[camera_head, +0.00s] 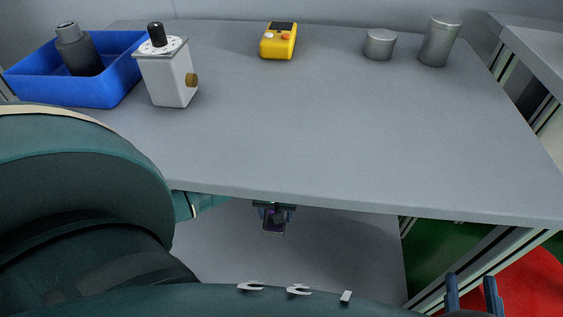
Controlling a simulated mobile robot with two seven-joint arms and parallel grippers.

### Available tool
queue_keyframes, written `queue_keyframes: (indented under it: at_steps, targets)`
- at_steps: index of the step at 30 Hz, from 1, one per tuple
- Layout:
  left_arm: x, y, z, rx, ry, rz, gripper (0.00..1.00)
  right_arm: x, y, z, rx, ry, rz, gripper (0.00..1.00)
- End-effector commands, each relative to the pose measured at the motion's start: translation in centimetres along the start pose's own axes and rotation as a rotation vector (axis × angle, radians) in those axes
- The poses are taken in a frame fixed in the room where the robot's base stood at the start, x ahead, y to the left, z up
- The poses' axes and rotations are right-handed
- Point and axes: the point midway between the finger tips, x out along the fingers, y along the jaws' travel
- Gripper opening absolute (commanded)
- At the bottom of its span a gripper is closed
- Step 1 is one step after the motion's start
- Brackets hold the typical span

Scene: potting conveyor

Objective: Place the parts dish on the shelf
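No parts dish can be made out in this view. No shelf can be told for sure; a grey surface (340,256) shows below the front edge of the table. My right gripper (471,292) is at the bottom right, with two blue fingers apart and nothing visible between them. A small dark part with bluish sides (274,216) shows just under the table edge. It may be my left gripper, but it is too small and shaded to tell its state or whether it holds anything. My teal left arm fills the lower left and hides what is behind it.
The grey table (340,130) has a wide clear middle. On it are a blue bin (120,88) with a dark bottle (78,50), a white box (168,80), a yellow device (279,42) and two metal cylinders (379,45) (440,42). A red round thing (535,285) is lower right.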

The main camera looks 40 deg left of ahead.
Motion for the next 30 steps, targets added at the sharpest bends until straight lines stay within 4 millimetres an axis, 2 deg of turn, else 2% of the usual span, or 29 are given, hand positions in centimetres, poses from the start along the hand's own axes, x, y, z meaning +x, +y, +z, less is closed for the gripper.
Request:
queue_keyframes:
  at_steps: [5, 8, 13, 20, 24, 30]
  targets:
    - [0.9, -0.3, 0.1, -0.003, -0.001, -0.001, 0.3, 0.0, -0.1, 0.2, 0.002, 0.008, -0.002, 0.35]
    - [2.3, -0.3, 0.2, -0.003, -0.002, -0.001, 0.3, 0.1, -0.2, 0.4, 0.015, 0.019, -0.003, 0.35]
    - [5.7, -0.2, 0.1, -0.002, -0.001, 0.0, 0.3, 0.3, -0.5, 0.7, 0.063, 0.046, -0.009, 0.35]
    - [7.9, -0.2, 0.1, -0.002, 0.001, 0.0, 0.3, 0.5, -0.7, 0.5, 0.104, 0.066, -0.017, 0.35]
    - [10.1, -0.2, 0.1, -0.002, 0.0, -0.001, 0.3, 0.5, -0.8, 0.6, 0.129, 0.091, -0.025, 0.35]
    - [10.4, -0.2, 0.1, -0.003, 0.001, 0.0, 0.3, 0.7, -0.8, -0.2, 0.139, 0.103, -0.03, 0.35]
